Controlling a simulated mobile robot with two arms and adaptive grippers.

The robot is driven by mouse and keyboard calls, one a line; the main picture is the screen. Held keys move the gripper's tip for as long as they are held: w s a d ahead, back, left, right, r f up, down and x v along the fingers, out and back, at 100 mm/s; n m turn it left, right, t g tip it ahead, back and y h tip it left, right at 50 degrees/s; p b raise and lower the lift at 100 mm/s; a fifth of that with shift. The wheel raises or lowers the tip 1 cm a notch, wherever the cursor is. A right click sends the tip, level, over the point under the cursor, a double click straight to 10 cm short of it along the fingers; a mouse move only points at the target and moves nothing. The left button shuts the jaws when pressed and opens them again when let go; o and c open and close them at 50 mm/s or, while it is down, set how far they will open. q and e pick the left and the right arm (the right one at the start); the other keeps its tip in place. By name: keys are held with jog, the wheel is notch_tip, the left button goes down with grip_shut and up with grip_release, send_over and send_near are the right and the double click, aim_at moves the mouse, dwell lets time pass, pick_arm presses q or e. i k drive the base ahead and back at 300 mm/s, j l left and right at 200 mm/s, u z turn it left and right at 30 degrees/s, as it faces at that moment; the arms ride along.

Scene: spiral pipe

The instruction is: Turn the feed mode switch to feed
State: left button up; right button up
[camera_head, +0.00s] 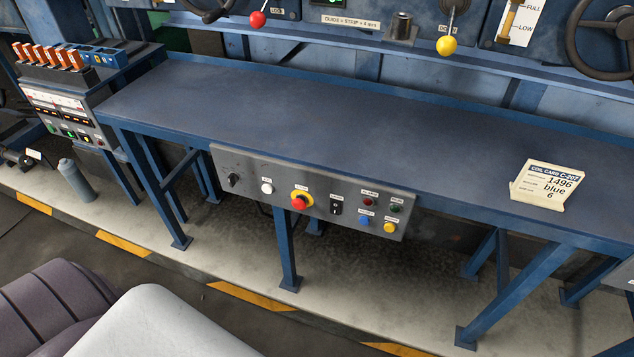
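A grey control panel (290,225) hangs under the front edge of the blue workbench (290,110). At its left end is a black rotary knob (233,180). Right of the red emergency button is a small black switch (336,208) with a label above it. The labels are too small to read, so I cannot tell which of these is the feed mode switch or how it is set. Neither of my grippers is in view.
The panel also has a white button (267,188), a red mushroom button (299,203), a blue button (363,221) and a yellow button (390,228). A coil card (547,186) stands on the bench at right. The bench top is otherwise clear. A grey bottle (75,180) stands at left.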

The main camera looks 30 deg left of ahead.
aim_at(232, 178)
jog(key=u, duration=1.5)
